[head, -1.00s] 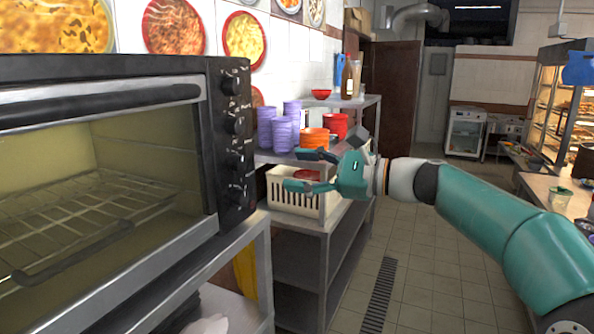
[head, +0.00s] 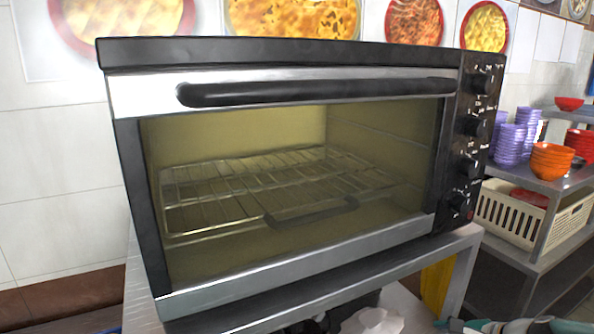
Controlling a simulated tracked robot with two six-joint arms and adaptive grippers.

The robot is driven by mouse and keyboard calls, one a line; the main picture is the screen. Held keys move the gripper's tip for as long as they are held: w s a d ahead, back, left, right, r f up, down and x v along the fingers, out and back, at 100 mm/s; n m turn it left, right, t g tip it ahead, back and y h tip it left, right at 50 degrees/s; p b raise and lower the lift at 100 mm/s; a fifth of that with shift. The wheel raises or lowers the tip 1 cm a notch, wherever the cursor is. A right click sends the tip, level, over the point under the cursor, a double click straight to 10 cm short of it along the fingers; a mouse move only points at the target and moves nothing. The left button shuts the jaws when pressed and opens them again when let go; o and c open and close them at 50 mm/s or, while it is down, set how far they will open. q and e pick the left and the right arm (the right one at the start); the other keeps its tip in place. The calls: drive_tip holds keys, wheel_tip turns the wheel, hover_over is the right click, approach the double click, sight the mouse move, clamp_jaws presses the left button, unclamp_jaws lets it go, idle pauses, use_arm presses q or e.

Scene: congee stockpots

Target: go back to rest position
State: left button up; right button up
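The task names no object. At the bottom right edge of the head view, a teal and grey part of my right arm shows, seemingly the gripper (head: 515,326). It is mostly cut off, so I cannot tell whether its fingers are open or shut. It is below and to the right of the toaster oven (head: 300,268). A tiny teal sliver shows at the bottom left edge, too small to identify. My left gripper is not recognisable in the view.
The oven stands on a metal table (head: 452,246), its glass door shut, racks inside. Right of it, a shelf holds purple cups (head: 510,143), orange bowls (head: 551,161) and a cream basket (head: 510,217). A white crumpled bag (head: 374,321) lies below the oven.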

drive_tip(key=s+a+f+n+g, duration=0.2)
drive_tip(key=s+a+f+n, duration=0.15)
drive_tip(key=f, duration=0.35)
drive_tip(key=s+a+f+n+g+h, duration=0.1)
drive_tip(key=s+a+f+n+g, duration=0.15)
drive_tip(key=s+a+f, duration=0.35)
drive_tip(key=s+a+f+n+g, duration=0.1)
drive_tip(key=s+a+f+n, duration=0.15)
drive_tip(key=f, duration=0.65)
drive_tip(key=s+a+f+n+g, duration=0.1)
drive_tip(key=s+a+f+n, duration=0.5)
drive_tip(key=s+a+n, duration=0.3)
drive_tip(key=shift+s+a+f+n+g, duration=0.2)
drive_tip(key=shift+s+a+n+g, duration=0.2)
drive_tip(key=shift+s, duration=0.75)
